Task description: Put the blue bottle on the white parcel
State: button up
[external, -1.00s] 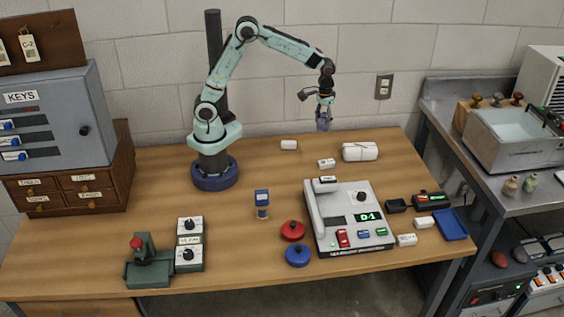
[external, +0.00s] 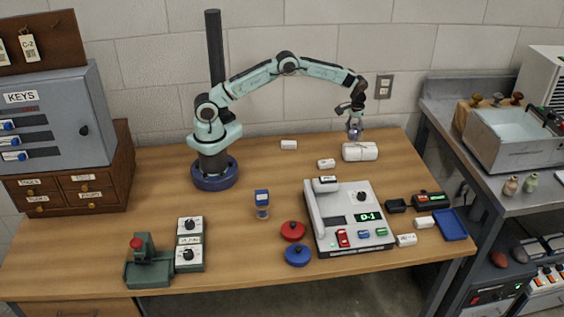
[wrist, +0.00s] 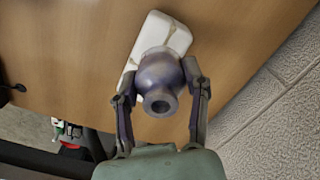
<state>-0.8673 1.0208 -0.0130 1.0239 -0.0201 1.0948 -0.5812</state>
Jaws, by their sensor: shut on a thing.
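My gripper (external: 355,127) is at the back right of the table, above the white parcel (external: 360,152). It is shut on the blue bottle (external: 354,133), which looks bluish purple with a round body and a narrow neck. In the wrist view the bottle (wrist: 160,75) sits between the two fingers (wrist: 158,100), with its open mouth toward the camera. The parcel (wrist: 155,28) shows behind the bottle, partly hidden by it. The parcel lies flat on the table near the wall. I cannot tell whether the bottle's base touches the parcel.
The wooden table (external: 130,225) has small white labels (external: 326,163) near the parcel. A grey device with a display (external: 350,215) stands in front of it. The concrete wall (external: 420,40) is close behind. A blue and white bottle-like item (external: 262,205) stands mid-table.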

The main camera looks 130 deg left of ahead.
aim_at(354, 139)
jog(key=shift+w+a+f, duration=0.1)
jog(key=shift+a+f, duration=0.05)
jog(key=shift+f, duration=1.6)
jog(key=o, duration=1.2)
jog(key=shift+f, duration=0.1)
